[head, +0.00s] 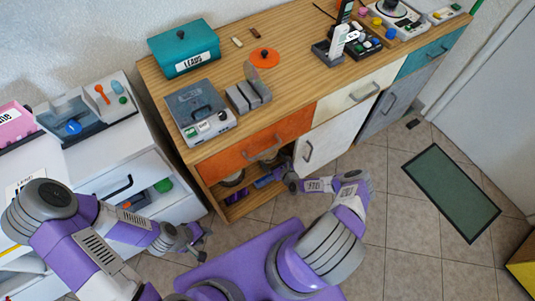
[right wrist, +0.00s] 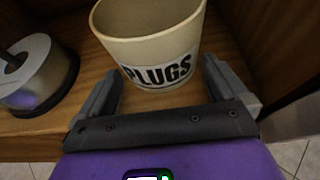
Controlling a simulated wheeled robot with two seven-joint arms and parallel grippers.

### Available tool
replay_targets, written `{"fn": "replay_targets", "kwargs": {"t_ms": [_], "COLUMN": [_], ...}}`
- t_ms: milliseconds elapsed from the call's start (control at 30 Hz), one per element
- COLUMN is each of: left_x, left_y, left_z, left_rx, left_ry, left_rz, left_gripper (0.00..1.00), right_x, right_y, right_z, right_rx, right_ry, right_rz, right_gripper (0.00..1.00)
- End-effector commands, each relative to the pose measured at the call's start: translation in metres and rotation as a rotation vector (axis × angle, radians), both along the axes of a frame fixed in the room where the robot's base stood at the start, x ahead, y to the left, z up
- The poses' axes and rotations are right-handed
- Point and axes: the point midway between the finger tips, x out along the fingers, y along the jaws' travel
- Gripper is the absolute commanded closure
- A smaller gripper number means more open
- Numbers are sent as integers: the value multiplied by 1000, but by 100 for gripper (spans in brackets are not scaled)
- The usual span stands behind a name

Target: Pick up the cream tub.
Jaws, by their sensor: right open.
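The cream tub (right wrist: 150,22), labelled PLUGS, stands upright on a wooden shelf in the right wrist view. My right gripper (right wrist: 160,75) is open, with one finger on either side of the tub's lower front. I cannot tell whether the fingers touch it. In the head view my right gripper (head: 264,182) reaches into the open compartment below the orange drawer; I cannot clearly make out the tub there. My left gripper (head: 202,246) hangs over the floor beside the white drawer unit, away from the tub; its jaw opening is unclear.
A grey spool-like object (right wrist: 32,75) stands on the shelf left of the tub. The orange drawer (head: 255,145) is above the compartment, and a white cabinet door (head: 325,135) is to its right. A wooden side wall (right wrist: 285,40) bounds the shelf on the right.

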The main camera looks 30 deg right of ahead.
Motion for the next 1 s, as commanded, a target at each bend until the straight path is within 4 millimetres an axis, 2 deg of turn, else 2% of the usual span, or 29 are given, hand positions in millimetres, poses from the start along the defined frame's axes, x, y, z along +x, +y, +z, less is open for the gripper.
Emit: {"fn": "replay_targets", "kwargs": {"t_ms": [300, 600, 867, 1000], "left_x": [0, 0, 0, 0], "left_y": [0, 0, 0, 0], "left_z": [-1, -1, -1, 3], "left_rx": [0, 0, 0, 0], "left_ry": [0, 0, 0, 0], "left_rz": [0, 0, 0, 0], "left_gripper": [62, 62, 62, 62], "right_x": [5, 5, 5, 5], "right_y": [1, 1, 0, 0], "right_z": [-2, -2, 0, 8], "right_rx": [1, 0, 0, 1], "right_ry": [1, 1, 0, -1], "right_rz": [1, 1, 0, 0], "right_gripper": [2, 47, 47, 47]}}
